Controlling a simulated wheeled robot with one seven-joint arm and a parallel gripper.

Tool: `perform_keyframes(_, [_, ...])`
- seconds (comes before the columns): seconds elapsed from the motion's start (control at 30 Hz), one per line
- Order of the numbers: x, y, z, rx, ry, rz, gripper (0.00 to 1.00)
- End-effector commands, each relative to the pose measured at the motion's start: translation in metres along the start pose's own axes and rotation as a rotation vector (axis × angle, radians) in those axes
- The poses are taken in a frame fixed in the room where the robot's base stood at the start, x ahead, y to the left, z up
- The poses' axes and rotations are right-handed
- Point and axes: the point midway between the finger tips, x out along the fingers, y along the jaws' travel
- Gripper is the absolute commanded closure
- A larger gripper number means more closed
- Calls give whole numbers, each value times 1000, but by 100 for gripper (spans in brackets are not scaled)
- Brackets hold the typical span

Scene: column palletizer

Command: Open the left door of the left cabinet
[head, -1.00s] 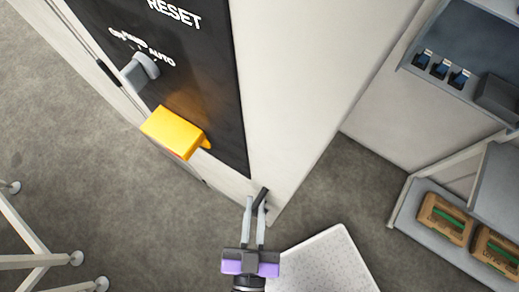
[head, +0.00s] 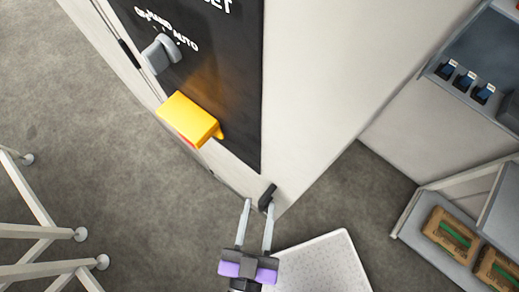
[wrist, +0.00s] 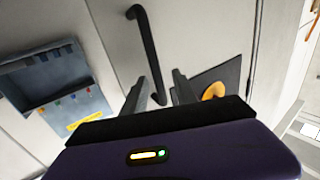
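The pale cabinet (head: 330,70) fills the upper middle of the head view. Its black handle (head: 267,196) shows small near the cabinet's lower corner. In the wrist view the handle (wrist: 148,50) is a long black bar on a pale door (wrist: 200,40), with a door seam to its right. My gripper (head: 257,205) is open and empty, with its fingers just at the handle. In the wrist view the handle's lower end appears between the two fingers (wrist: 160,88). I cannot tell whether the fingers reach around it or touch it.
A dark RESET panel with a grey knob (head: 160,54) and a yellow box (head: 189,119) juts out on the left. White rails (head: 40,246) stand at lower left. A shelf with brown packages (head: 452,236) is at right. A pale slab (head: 322,265) lies below.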

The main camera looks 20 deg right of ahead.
Motion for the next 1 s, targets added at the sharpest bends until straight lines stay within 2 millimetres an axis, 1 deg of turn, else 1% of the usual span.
perform_keyframes(0.03, [-10,0,3,0,-3,-2,66])
perform_keyframes(0.2, [-38,-1,3,0,-3,-3,66])
perform_keyframes(0.3, [-50,-1,2,0,-2,-3,66])
perform_keyframes(0.4, [-57,-1,2,0,-2,-4,66])
perform_keyframes(0.53, [-60,-1,1,0,0,-2,66])
perform_keyframes(1.0, [-60,-1,0,-1,0,-2,66])
